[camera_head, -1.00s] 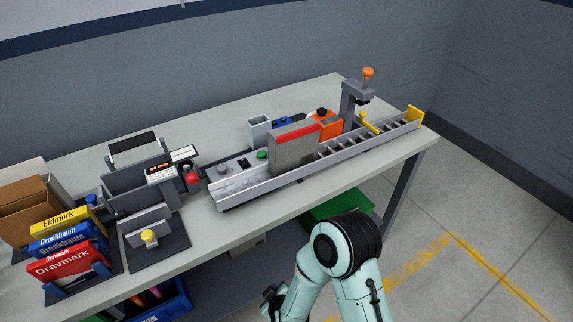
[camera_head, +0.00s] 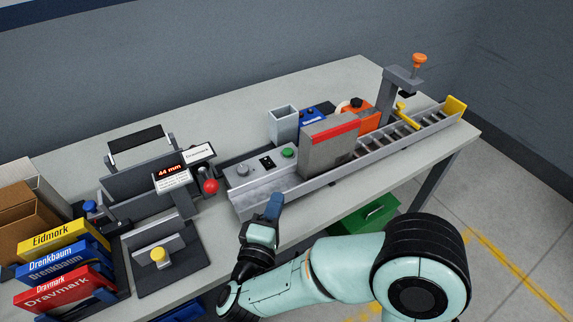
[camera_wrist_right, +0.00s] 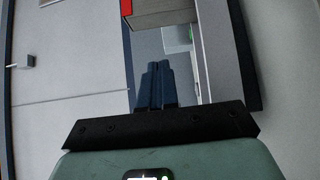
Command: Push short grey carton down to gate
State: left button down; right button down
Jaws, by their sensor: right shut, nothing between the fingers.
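The short grey carton (camera_head: 328,148), with a red band along its top edge, stands upright on the conveyor track (camera_head: 386,140). The yellow gate (camera_head: 406,115) crosses the track further right, by the grey post. My right gripper (camera_head: 274,203) is shut and empty at the near left end of the track, left of the carton and apart from it. In the right wrist view its closed blue fingers (camera_wrist_right: 156,82) point toward the carton (camera_wrist_right: 163,14), which shows at the top with its red corner. My left gripper is not in view.
A control box (camera_head: 252,182) with a green button sits at the track's left end. An orange device (camera_head: 360,112) and a grey bin (camera_head: 283,125) stand behind the carton. A display stand (camera_head: 172,178) and several coloured cartons (camera_head: 65,262) are at left.

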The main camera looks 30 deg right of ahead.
aim_at(307, 155)
jog(key=x, duration=0.9)
jog(key=shift+s+d+b, duration=0.1)
jog(key=shift+d+b, duration=0.1)
jog(key=shift+b, duration=0.2)
jog(key=shift+w+d, duration=0.15)
jog(key=shift+d, duration=0.9)
jog(key=shift+w+d, duration=0.1)
jog(key=shift+d, duration=0.9)
